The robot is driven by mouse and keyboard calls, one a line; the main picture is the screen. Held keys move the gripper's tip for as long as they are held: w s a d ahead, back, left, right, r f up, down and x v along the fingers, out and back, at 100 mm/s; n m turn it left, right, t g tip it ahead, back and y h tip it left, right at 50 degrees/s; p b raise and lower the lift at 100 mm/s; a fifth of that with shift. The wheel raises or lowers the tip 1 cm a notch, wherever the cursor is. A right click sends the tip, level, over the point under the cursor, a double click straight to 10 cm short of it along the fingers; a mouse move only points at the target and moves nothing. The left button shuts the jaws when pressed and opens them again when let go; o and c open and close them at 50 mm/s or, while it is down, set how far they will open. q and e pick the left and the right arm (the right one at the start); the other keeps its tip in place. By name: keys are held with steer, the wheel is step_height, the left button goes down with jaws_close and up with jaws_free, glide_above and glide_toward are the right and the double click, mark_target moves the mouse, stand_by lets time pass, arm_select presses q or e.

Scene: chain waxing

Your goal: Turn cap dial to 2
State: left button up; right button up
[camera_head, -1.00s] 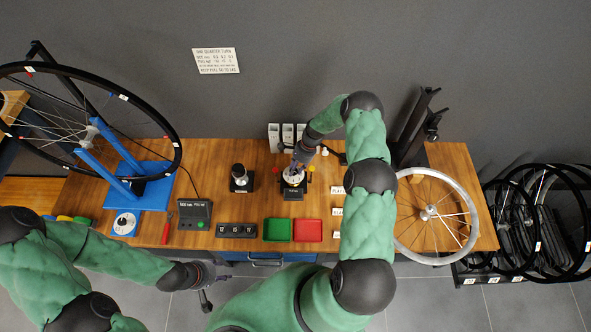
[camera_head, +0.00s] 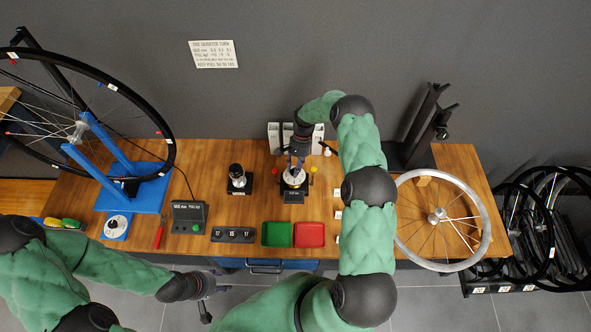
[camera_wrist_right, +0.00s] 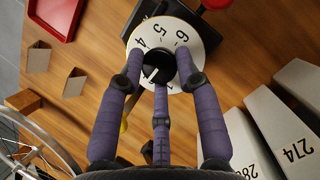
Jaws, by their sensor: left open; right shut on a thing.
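The white dial (camera_head: 293,171) with its black base stands near the back middle of the bench. In the right wrist view, the white dial plate (camera_wrist_right: 147,31) shows the numbers 4, 5 and 6. Its black knob (camera_wrist_right: 158,67) has a white pointer mark; the number it points at is unclear, and part of the scale is hidden. My right gripper (camera_wrist_right: 160,72) comes from above, its purple fingers shut around the knob; it also shows in the head view (camera_head: 294,164). My left gripper (camera_head: 212,296) is open and empty, in front of the bench's front edge.
A similar black-based device (camera_head: 237,178) stands to the left. Green (camera_head: 276,234) and red (camera_head: 309,235) trays, a number block (camera_head: 233,235) and a display box (camera_head: 189,217) lie in front. White numbered boxes (camera_wrist_right: 292,135) stand close to my right gripper. A wheel (camera_head: 402,228) lies right.

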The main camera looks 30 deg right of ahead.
steer(key=shift+s+a, duration=0.1)
steer(key=shift+a, duration=0.1)
stand_by(0.3)
steer(key=o, duration=1.2)
steer(key=shift+c, duration=0.2)
steer(key=shift+w+d+r, duration=0.2)
steer(key=shift+r, duration=0.25)
steer(key=v, duration=1.1)
steer(key=shift+a, duration=0.15)
